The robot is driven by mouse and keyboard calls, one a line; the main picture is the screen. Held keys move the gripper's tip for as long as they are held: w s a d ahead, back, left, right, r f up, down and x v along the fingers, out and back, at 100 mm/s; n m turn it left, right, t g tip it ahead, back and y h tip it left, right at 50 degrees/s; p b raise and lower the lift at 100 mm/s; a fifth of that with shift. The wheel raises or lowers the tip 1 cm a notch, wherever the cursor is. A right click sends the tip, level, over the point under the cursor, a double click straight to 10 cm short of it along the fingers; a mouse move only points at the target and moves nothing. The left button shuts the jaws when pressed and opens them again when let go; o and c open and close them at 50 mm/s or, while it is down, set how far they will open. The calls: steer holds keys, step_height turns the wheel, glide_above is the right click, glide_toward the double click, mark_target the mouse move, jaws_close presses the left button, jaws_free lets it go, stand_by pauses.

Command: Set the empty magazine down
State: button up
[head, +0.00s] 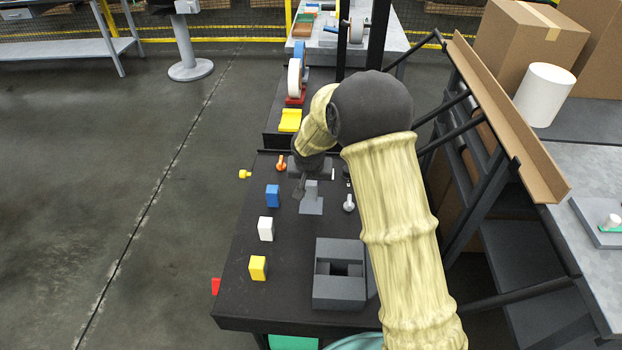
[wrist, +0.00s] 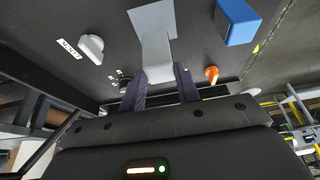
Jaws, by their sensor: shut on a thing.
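A plain grey piece (head: 311,203), which I take to be the empty magazine, shows at the black bench top (head: 300,235) in the head view. In the wrist view the grey piece (wrist: 158,52) has a narrow part between my fingers and a wider flat part (wrist: 152,18) beyond. My gripper (head: 299,190) is shut on the narrow part, and its dark fingers (wrist: 160,85) show on both sides of it. I cannot tell whether the piece touches the bench top. My arm hides part of the bench to the right.
Blue (head: 272,196), white (head: 265,229) and yellow (head: 258,268) blocks stand along the left side. An orange knob (head: 281,162) and a pale knob (head: 349,203) are close by. A dark grey open box (head: 338,300) stands at the front. Bare bench lies between blocks and box.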

mark_target(311, 187)
steer(key=shift+f+b, duration=1.25)
steer(key=shift+f, duration=0.35)
steer(key=shift+f+b, duration=0.3)
steer(key=shift+f, duration=0.05)
steer(key=o, duration=1)
steer(key=shift+o, duration=0.2)
steer(key=v, duration=1.7)
steer(key=shift+s+r, duration=0.15)
steer(key=shift+s, duration=0.05)
steer(key=shift+w, duration=0.1)
